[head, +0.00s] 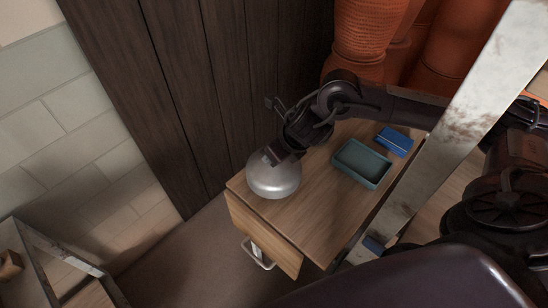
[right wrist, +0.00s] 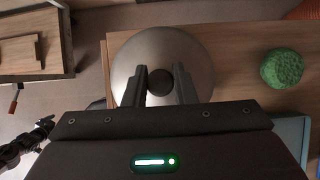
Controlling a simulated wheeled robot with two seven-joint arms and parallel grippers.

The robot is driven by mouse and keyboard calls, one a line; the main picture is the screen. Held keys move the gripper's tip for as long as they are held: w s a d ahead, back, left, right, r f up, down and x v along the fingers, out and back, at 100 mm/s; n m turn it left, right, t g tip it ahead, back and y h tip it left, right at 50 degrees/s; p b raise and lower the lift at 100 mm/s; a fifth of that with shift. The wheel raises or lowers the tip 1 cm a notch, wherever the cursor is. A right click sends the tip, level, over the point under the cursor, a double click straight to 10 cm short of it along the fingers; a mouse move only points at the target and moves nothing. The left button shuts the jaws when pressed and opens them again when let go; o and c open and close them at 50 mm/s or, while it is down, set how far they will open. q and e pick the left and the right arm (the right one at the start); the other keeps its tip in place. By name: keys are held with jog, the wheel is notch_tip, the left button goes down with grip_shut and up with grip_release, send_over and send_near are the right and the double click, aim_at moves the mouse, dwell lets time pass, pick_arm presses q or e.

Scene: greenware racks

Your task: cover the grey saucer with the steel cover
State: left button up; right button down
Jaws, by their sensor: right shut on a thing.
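The steel cover (head: 273,180) is a shiny silver dome at the near left corner of the wooden top. In the right wrist view the cover (right wrist: 133,62) shows from above, with a dark round knob (right wrist: 160,82) at its centre. My right gripper (head: 281,158) comes down over it from the right. In the right wrist view the fingers (right wrist: 163,84) are shut on the knob. The grey saucer is not visible in either view. I cannot tell whether the cover touches what is below it. A dark jointed part (right wrist: 28,142), apparently my left gripper, shows at the lower left; its jaws are unclear.
A teal tray (head: 382,181) and a blue block (head: 394,142) stand farther right on the wooden top (head: 318,215). A bumpy green object (right wrist: 282,68) stands right of the cover. A pale metal post (head: 455,125) rises at the right. Another wooden unit (right wrist: 38,77) stands left, across a gap.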

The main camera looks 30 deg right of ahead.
notch_tip(320, 180, down, 3)
jog(key=shift+r, duration=0.1)
jog(key=c, duration=1.2)
grip_release()
jog(key=shift+s, duration=0.15)
jog(key=shift+s+f, duration=0.1)
jog(key=shift+f, duration=0.2)
jog(key=v, duration=0.2)
jog(key=b+v, duration=0.1)
jog(key=v, duration=0.5)
jog(key=shift+w+a+r+b, duration=0.1)
jog(key=shift+w+r+b, duration=0.05)
jog(key=shift+w+b, duration=0.15)
